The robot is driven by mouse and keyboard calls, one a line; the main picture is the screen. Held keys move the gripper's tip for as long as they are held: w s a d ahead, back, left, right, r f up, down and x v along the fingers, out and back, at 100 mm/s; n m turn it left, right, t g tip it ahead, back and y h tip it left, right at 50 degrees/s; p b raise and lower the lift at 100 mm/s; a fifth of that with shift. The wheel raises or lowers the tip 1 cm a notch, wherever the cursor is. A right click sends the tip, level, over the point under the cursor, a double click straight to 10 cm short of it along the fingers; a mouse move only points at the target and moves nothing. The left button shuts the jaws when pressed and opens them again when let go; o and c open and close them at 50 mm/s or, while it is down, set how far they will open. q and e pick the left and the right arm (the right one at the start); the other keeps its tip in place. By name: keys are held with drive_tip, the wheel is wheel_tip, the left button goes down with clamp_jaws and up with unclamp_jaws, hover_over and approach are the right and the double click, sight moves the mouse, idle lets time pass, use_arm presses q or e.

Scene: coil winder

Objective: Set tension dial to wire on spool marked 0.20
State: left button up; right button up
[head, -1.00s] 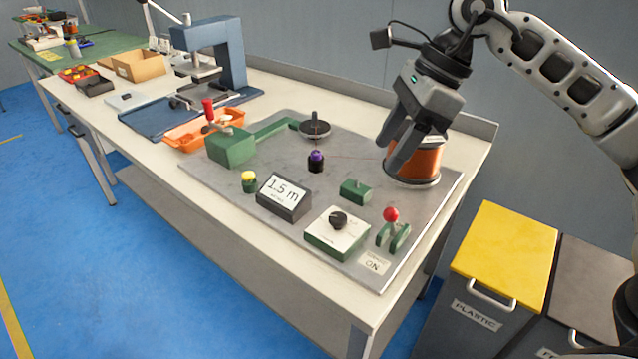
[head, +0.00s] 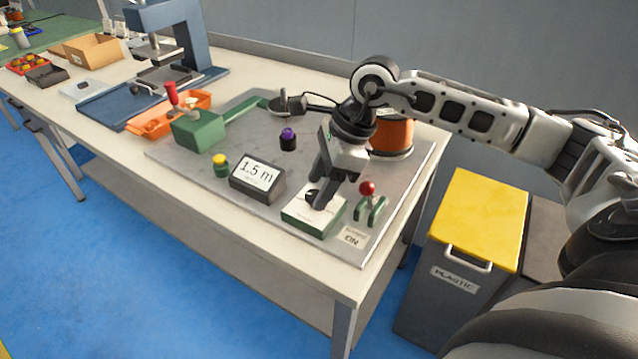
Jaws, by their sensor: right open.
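The tension dial is a black knob (head: 312,196) on a white-topped green box (head: 306,217) at the front of the grey plate. My right gripper (head: 318,200) is over the box from above, its fingers open and down around or beside the knob; which one I cannot tell. The copper-coloured wire spool (head: 393,137) stands at the back right of the plate, partly behind my right arm. Its marking and the dial's scale are not readable. My left gripper is not in view.
A display (head: 257,175) reading 1.5 m stands left of the dial box. A lever with a red ball (head: 367,189) stands close on its right. A green crank box (head: 198,129), a purple-topped post (head: 288,139) and a yellow button (head: 220,162) are further left. A yellow-lidded bin (head: 478,220) stands beside the bench.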

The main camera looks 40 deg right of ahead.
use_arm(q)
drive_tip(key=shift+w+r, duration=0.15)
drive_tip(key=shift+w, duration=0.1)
use_arm(e)
drive_tip(key=shift+w+a+f, duration=0.1)
drive_tip(key=shift+a+f, duration=0.05)
drive_tip(key=shift+f, duration=0.3)
drive_tip(key=c, duration=1)
drive_tip(key=shift+o, duration=0.2)
drive_tip(key=shift+f+m+b, duration=0.25)
drive_tip(key=shift+m+b, duration=0.45)
drive_tip(key=shift+b, duration=0.2)
drive_tip(key=shift+a+m+t+h+b, duration=0.1)
drive_tip(key=shift+m+t+h+b, duration=0.2)
drive_tip(key=shift+m+t+b, duration=0.25)
drive_tip(key=shift+r+m+h+b, duration=0.25)
drive_tip(key=shift+m+b, duration=0.3)
drive_tip(key=shift+m, duration=0.6)
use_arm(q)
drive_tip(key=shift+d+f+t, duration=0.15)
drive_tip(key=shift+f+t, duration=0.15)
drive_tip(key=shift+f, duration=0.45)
